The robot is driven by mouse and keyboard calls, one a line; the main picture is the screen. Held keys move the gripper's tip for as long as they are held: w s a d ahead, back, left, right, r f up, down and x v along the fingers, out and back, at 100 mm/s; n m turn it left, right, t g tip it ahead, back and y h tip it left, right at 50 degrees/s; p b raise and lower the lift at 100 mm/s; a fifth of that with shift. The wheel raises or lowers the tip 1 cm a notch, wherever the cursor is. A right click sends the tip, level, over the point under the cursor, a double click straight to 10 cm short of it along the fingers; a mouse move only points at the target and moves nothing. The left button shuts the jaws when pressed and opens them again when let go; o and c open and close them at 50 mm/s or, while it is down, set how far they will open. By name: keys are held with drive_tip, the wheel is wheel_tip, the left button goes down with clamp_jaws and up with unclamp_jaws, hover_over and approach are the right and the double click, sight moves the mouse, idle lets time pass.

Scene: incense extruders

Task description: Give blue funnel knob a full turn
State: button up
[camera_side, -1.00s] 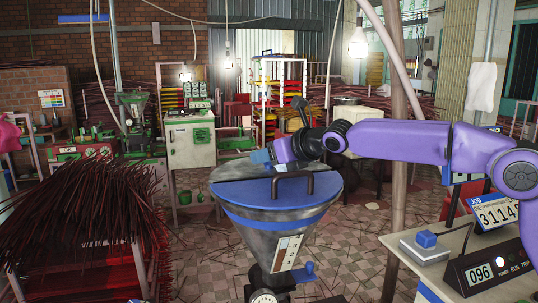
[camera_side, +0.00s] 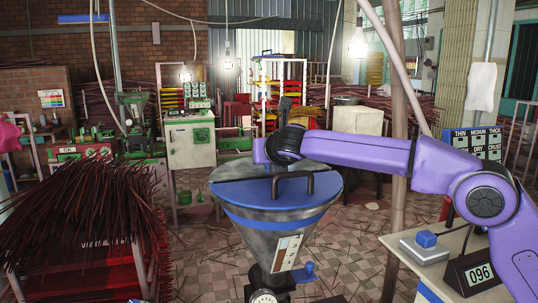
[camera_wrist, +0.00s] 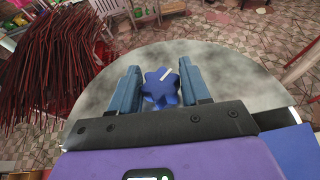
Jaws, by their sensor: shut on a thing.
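The blue star-shaped knob (camera_wrist: 160,88) sits on the grey rear part of the funnel's top in the wrist view. A white line on it points to the upper right. My gripper (camera_wrist: 160,86) has its two blue fingers on either side of the knob and is shut on it. In the side view the funnel (camera_side: 268,232) stands upright with a blue front lid and a dark handle (camera_side: 295,175). My purple wrist (camera_side: 262,151) is over the funnel's rear edge there. The knob and my fingertips are hidden in that view.
A rack of dark red sticks (camera_side: 85,205) stands at the left. A small blue lever (camera_side: 308,267) sticks out low on the funnel. A bench with a blue button (camera_side: 427,239) and a counter box (camera_side: 482,272) is at the right. Tiled floor lies around the funnel.

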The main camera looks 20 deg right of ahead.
drive_tip(key=shift+f+m+g+h, duration=0.1)
drive_tip(key=shift+m+g+h, duration=0.2)
drive_tip(key=shift+m+h, duration=0.75)
drive_tip(key=shift+m+h, duration=0.45)
drive_tip(key=shift+h, duration=0.2)
drive_tip(key=o, duration=1)
drive_tip(key=shift+c, duration=0.2)
drive_tip(key=shift+s, duration=0.1)
drive_tip(key=v, duration=1.7)
drive_tip(key=shift+r, duration=0.25)
